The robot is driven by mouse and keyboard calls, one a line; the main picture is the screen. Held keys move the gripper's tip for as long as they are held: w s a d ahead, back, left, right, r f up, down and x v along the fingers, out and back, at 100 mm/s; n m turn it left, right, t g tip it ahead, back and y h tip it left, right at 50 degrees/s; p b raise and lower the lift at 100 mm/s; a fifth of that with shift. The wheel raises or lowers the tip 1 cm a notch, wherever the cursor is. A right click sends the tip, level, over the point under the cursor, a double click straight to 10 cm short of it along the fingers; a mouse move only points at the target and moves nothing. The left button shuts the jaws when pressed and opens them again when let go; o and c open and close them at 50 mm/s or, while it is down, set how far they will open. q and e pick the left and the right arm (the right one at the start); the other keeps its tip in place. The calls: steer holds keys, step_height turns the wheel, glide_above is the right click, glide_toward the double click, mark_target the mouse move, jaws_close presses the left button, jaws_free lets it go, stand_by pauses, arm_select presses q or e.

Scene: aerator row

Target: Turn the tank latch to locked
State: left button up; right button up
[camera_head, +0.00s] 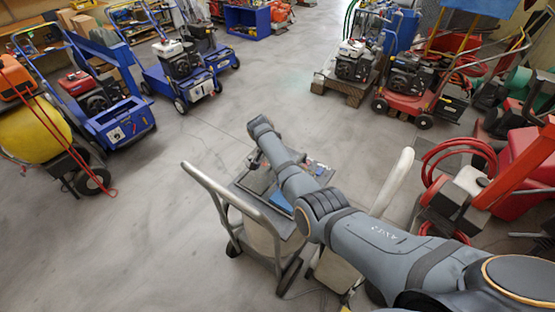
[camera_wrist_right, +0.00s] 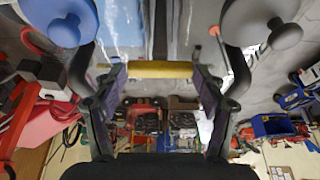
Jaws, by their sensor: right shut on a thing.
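In the right wrist view, my right gripper (camera_wrist_right: 160,72) has its two fingers on either end of a short yellow bar (camera_wrist_right: 160,69), which looks like the tank latch's handle. The gripper is shut on this bar, which lies level across the picture. The bar's mount and any lock marking cannot be made out. In the head view, my right arm reaches over a cart (camera_head: 227,197) and hides most of its top; the latch is not discernible there. My left gripper is in neither view.
In the wrist view, a blue round knob (camera_wrist_right: 66,28) is at upper left and a grey one (camera_wrist_right: 284,33) at upper right, close to the fingers. In the head view, blue machines (camera_head: 122,125) and a red machine (camera_head: 408,85) stand farther off. Open floor lies left of the cart.

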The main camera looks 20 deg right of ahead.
steer(key=o, duration=1.2)
steer(key=shift+c, duration=0.2)
steer(key=shift+a+r, duration=0.1)
steer(key=shift+r, duration=0.15)
steer(key=v, duration=1.1)
steer(key=shift+r, duration=0.25)
steer(key=shift+s, duration=0.1)
